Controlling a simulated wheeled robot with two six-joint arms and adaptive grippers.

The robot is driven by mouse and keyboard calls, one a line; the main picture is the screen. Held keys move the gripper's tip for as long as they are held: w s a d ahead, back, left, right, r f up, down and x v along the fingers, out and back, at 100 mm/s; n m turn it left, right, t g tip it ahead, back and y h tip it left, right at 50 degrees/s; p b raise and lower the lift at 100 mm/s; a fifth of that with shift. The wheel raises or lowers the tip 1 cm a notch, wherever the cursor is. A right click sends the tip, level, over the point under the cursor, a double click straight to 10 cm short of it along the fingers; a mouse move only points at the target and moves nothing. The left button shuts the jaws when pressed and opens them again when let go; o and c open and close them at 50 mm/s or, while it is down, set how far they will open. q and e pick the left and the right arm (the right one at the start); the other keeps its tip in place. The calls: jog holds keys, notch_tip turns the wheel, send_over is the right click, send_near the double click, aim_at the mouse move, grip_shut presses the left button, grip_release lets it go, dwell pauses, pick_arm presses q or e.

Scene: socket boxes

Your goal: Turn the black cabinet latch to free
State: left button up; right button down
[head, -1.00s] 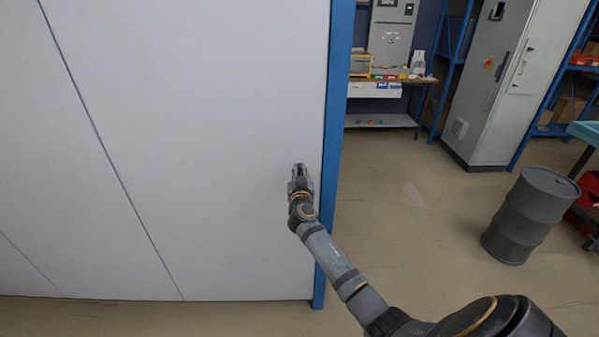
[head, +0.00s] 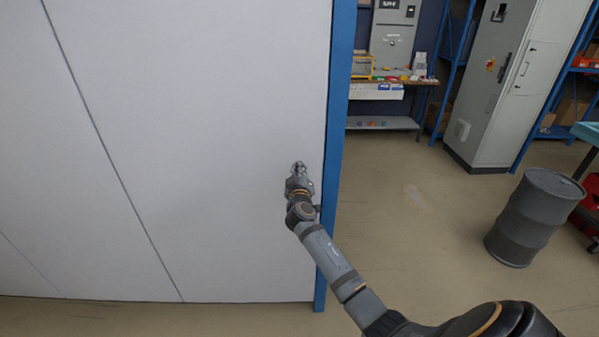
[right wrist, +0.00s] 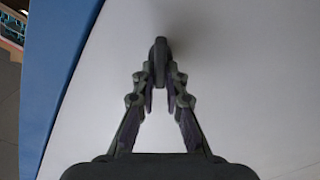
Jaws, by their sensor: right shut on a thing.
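The black latch (right wrist: 160,52) shows in the right wrist view as a dark upright bar standing out from a white panel (head: 200,130). My right gripper (right wrist: 160,80) is shut on it, with one finger on each side. In the head view my right gripper (head: 298,172) is against the white panel, close to its blue right edge. There the gripper covers the latch, so its angle is hard to tell. My left gripper is in neither view.
A blue post (head: 335,130) edges the panel. A grey drum (head: 533,217) stands at the right on open floor. A grey cabinet (head: 512,90), blue shelving and a workbench (head: 385,88) with small items are at the back.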

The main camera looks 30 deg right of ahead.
jog(key=n, duration=0.6)
jog(key=f+n+p, duration=0.1)
jog(key=n, duration=0.3)
jog(key=shift+w+a, duration=0.15)
jog(key=shift+a, duration=0.05)
jog(key=shift+n, duration=0.3)
jog(key=c, duration=1.4)
grip_release()
jog(key=v, duration=1.2)
jog(key=shift+f, duration=0.1)
